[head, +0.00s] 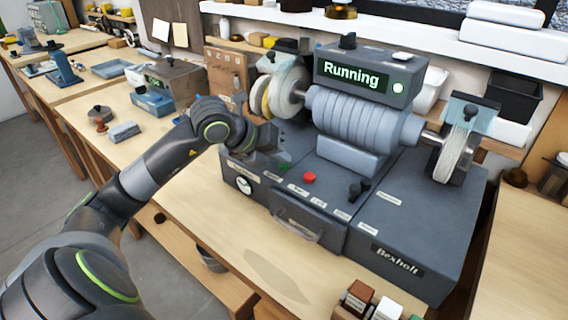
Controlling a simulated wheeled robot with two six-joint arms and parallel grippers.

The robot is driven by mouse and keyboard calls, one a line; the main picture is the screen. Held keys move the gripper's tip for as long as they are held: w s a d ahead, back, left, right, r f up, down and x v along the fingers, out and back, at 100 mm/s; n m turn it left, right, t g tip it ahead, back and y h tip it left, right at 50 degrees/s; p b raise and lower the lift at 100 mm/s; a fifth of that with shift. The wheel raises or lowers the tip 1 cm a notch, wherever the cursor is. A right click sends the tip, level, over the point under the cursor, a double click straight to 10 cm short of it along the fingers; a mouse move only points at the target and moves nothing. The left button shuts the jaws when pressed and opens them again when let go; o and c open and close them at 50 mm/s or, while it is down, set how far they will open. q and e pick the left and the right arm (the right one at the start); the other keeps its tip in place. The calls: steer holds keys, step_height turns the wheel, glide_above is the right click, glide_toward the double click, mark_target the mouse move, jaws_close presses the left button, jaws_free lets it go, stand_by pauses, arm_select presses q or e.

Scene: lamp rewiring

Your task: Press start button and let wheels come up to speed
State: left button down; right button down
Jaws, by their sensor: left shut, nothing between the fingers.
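The grey bench grinder or polisher (420,220) labelled Bexholt stands on the wooden bench. A left wheel (289,88) and a pale right wheel (458,152) sit on the shaft ends. A red button (309,178) shows on the front panel. My left gripper (283,167) is shut and empty at the panel's left part, close over a green spot (285,167). The gripper hides part of the panel there; I cannot tell whether it touches. My right gripper is not in view.
Small coloured blocks (387,309) lie at the bench's front edge. A black knob lever (358,188) stands up from the panel. A shelf with white boxes (515,40) runs behind the machine. Bare bench top (230,235) lies in front of the machine.

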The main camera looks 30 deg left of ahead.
mark_target(280, 166)
arm_select(q)
steer(key=shift+r, duration=0.1)
steer(key=shift+r+p, duration=0.55)
steer(key=shift+r, duration=0.25)
steer(key=shift+r+p, duration=1.55)
steer(key=shift+r, duration=1)
steer(key=shift+f, duration=0.1)
